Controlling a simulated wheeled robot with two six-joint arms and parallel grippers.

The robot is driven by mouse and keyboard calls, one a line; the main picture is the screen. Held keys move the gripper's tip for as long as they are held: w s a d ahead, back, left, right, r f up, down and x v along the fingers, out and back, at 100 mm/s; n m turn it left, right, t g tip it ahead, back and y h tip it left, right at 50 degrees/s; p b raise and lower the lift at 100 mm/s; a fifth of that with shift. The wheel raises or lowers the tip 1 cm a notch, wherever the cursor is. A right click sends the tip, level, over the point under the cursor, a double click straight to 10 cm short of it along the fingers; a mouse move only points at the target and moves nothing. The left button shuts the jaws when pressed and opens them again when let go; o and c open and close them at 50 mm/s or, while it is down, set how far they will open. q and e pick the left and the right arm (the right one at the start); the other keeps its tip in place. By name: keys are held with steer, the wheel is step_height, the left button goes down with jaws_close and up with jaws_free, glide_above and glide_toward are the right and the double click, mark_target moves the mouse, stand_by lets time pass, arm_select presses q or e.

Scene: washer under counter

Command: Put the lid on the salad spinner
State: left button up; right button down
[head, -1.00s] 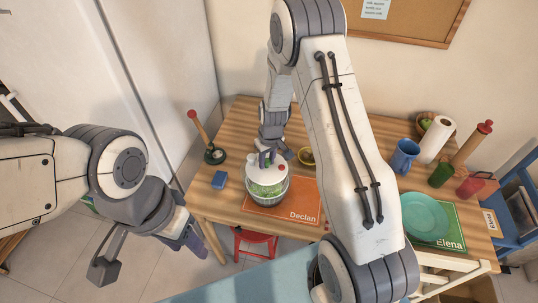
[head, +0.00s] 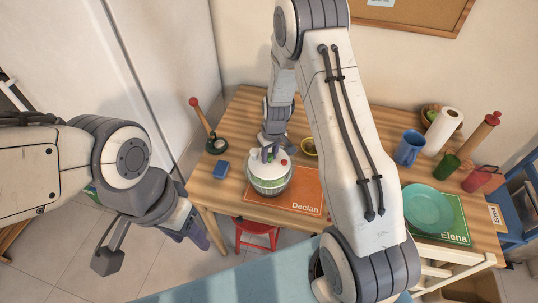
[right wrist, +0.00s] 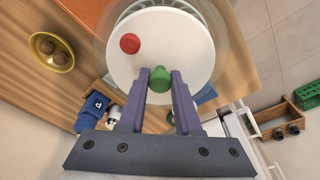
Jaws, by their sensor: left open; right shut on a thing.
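The salad spinner's clear bowl (head: 270,187), with green contents, stands on the orange placemat's left part. The round white lid (head: 259,168), with a red button and a green knob, sits level at the bowl's top; I cannot tell whether it is fully seated. My right gripper (head: 268,153) is shut on the green knob from above. The right wrist view shows its fingers (right wrist: 159,88) on either side of the knob (right wrist: 159,76), with the white lid (right wrist: 172,40) beyond. My left gripper (head: 147,246) is open and empty, off the table's left front.
A blue block (head: 221,170) and a red-handled stand (head: 216,146) are left of the bowl. The teal plate (head: 428,209), blue mug (head: 409,148) and paper roll (head: 443,130) stand right of my right arm. A red stool (head: 257,234) is below the table's edge.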

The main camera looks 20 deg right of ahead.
steer(key=shift+f+b, duration=0.8)
steer(key=shift+b, duration=0.2)
stand_by(2.4)
jaws_free()
steer(key=shift+r, duration=0.1)
stand_by(0.4)
steer(key=shift+r+p, duration=1.9)
steer(key=shift+r, duration=0.5)
